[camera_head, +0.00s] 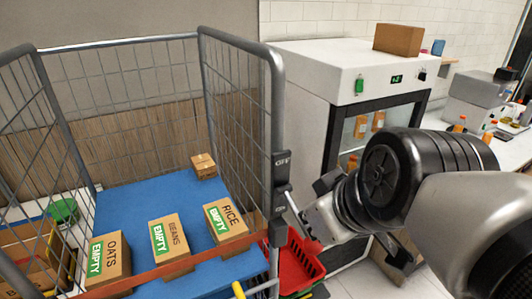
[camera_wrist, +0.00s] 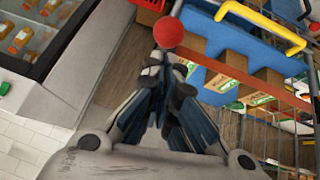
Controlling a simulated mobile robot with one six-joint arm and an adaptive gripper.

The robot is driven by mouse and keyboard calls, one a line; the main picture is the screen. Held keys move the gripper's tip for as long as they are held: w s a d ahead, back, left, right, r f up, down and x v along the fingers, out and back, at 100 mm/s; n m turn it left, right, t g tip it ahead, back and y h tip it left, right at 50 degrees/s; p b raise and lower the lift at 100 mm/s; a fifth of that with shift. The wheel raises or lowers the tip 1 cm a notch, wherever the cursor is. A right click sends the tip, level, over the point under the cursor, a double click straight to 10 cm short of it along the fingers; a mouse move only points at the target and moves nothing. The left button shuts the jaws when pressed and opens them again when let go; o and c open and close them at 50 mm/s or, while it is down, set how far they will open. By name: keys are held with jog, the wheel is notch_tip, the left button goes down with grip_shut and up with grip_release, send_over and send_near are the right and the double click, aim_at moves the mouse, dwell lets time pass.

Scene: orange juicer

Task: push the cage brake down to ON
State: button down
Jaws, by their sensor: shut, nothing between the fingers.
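The roll cage (camera_head: 275,110) stands at the left with a grey front post. A plate reading OFF (camera_head: 282,160) is on the post, with a dark bracket (camera_head: 278,205) below it. A thin brake lever (camera_head: 292,205) slopes down from the post towards my gripper (camera_head: 318,217). In the wrist view a red ball knob (camera_wrist: 168,32) shows just past the tips of my gripper (camera_wrist: 165,75). The fingers are shut with nothing between them. I cannot tell whether they touch the knob, which is hidden in the head view.
A blue cage shelf (camera_head: 130,205) holds cartons marked OATS, BEANS and RICE behind an orange strap (camera_head: 150,272). A red basket (camera_head: 300,265) stands below my gripper. A white glass-fronted fridge (camera_head: 335,65) stands behind, with a counter at the right.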

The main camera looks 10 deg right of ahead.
aim_at(307, 236)
jog(key=shift+f+b, duration=1.55)
jog(key=shift+b, duration=0.2)
jog(key=shift+f, duration=0.1)
